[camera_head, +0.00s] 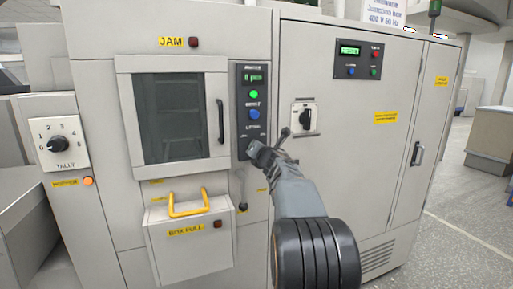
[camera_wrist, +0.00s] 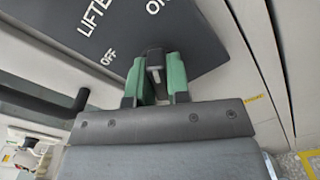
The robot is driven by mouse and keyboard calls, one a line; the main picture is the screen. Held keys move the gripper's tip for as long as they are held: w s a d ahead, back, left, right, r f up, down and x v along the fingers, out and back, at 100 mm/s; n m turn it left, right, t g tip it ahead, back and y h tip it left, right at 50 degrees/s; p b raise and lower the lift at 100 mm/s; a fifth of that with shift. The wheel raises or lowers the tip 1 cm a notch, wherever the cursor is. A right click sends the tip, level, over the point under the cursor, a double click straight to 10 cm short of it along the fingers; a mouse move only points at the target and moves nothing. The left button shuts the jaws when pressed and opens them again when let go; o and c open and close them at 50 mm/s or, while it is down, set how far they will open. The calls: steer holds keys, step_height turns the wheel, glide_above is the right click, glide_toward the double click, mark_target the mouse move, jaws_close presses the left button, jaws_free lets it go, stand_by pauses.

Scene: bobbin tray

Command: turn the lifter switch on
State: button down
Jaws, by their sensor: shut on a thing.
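The dark control panel (camera_head: 243,128) is on the cabinet front in the head view, with a LIFTER label near its lower end. The panel (camera_wrist: 205,25) fills the top of the wrist view, tilted, with LIFTER, OFF and ON printed on it. The lifter switch (camera_wrist: 156,74) is a small grey lever below these words. My gripper (camera_wrist: 158,80) has its green fingers shut on it from both sides. In the head view my gripper (camera_head: 262,153) is at the panel's lower end and hides the switch. I cannot tell which position the lever is in.
A green button (camera_head: 254,94) and a blue button (camera_head: 254,114) are above the lifter label. A window door (camera_head: 129,110) is to the left, with a yellow handle (camera_head: 188,209) below. A rotary switch (camera_head: 305,117) is to the right. The floor at right is open.

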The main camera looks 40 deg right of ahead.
steer(key=shift+m, duration=0.7)
steer(key=c, duration=1.1)
jaws_free()
steer(key=b+v, duration=0.1)
steer(key=v, duration=1.2)
steer(key=shift+s+a, duration=0.1)
steer(key=shift+s, duration=0.3)
